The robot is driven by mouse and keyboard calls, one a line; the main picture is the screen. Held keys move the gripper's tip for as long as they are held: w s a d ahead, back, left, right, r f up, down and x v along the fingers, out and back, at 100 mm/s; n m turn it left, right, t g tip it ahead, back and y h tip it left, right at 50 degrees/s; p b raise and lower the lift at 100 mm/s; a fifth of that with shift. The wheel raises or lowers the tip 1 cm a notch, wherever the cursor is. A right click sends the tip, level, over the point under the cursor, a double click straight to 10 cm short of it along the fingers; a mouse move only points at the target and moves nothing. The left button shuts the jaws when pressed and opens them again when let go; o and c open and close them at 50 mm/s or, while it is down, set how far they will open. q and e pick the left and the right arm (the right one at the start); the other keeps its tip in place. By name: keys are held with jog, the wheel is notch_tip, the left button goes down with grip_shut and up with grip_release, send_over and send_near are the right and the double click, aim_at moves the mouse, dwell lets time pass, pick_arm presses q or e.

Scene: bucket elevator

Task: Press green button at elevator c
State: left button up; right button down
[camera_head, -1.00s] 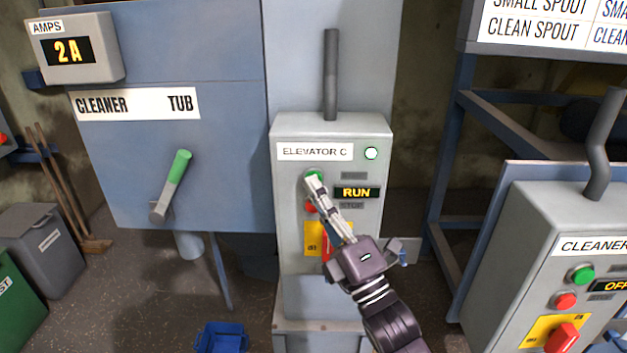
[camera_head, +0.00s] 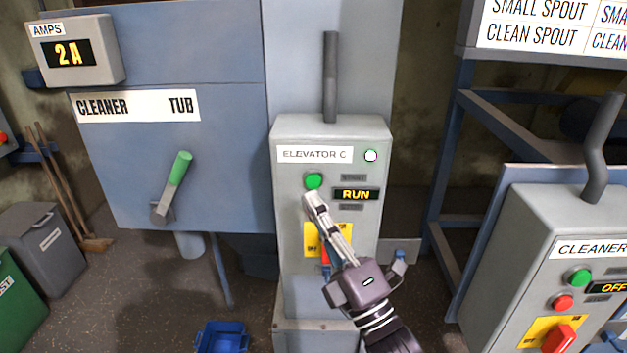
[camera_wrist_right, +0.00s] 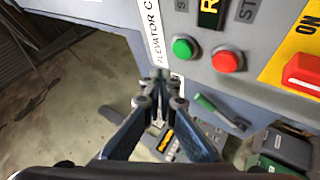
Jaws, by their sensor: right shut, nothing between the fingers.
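The grey elevator C control box (camera_head: 290,220) stands in the middle of the head view. Its green button (camera_head: 314,181) is in plain sight, with a display reading RUN (camera_head: 356,194) to its right and a lit lamp (camera_head: 371,156) above. My right gripper (camera_head: 311,200) is shut and empty. Its tips are just below the green button in the head view and cover the red button there. In the right wrist view, the green button (camera_wrist_right: 185,48) and the red button (camera_wrist_right: 228,61) both show above the closed fingertips (camera_wrist_right: 161,80), apart from them. My left gripper is not in view.
A red switch on a yellow plate (camera_head: 314,240) is partly behind my right gripper. A green-handled lever (camera_head: 179,168) is on the cleaner panel at left. Another control box (camera_head: 500,250), its display reading OFF, stands at right. A blue bin (camera_head: 222,338) is on the floor.

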jog(key=shift+s+a, duration=0.1)
jog(key=shift+s, duration=1.15)
